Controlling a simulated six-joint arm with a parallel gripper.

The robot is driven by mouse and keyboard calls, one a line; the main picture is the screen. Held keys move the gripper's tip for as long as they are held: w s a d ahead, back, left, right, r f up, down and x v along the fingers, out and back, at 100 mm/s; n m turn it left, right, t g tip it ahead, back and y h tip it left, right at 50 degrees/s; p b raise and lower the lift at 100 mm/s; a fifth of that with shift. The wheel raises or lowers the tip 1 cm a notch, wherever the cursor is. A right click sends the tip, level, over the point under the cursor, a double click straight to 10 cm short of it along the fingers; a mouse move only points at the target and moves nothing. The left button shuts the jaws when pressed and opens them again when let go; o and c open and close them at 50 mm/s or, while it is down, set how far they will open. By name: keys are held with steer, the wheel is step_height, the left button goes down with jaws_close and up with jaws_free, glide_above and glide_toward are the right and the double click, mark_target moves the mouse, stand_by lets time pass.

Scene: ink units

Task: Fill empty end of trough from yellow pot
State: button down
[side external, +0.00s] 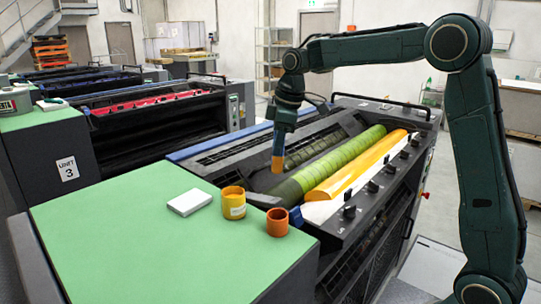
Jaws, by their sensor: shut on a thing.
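The yellow pot (233,203) stands upright on the green bench top, near its right edge; what is inside is hard to make out. The trough (318,209) runs along the press beside a green roller (330,163). Yellow ink (355,168) lies along most of it, and its near end is pale and bare. My gripper (280,142) points down over the press, left of the roller and beyond the pot.
An orange pot (277,222) stands just right of the yellow one. A white block (189,202) lies to their left on the green bench top (140,245), which is otherwise clear. Dark knobs (373,186) line the trough's right side. More press units stand behind at left.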

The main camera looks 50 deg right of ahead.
steer(key=s+d+f+m+g, duration=0.1)
steer(key=s+d+f+m, duration=0.2)
steer(key=d+m, duration=0.4)
steer(key=shift+s+d+h, duration=0.25)
steer(key=shift+d+h, duration=0.05)
steer(key=shift+d, duration=0.35)
steer(key=shift+f, duration=0.1)
step_height(320, 180, down, 10)
stand_by(0.4)
steer(key=shift+f, duration=0.3)
stand_by(0.7)
steer(key=shift+s+f, duration=0.15)
steer(key=shift+f, duration=0.1)
stand_by(1.0)
step_height(320, 180, up, 11)
stand_by(1.0)
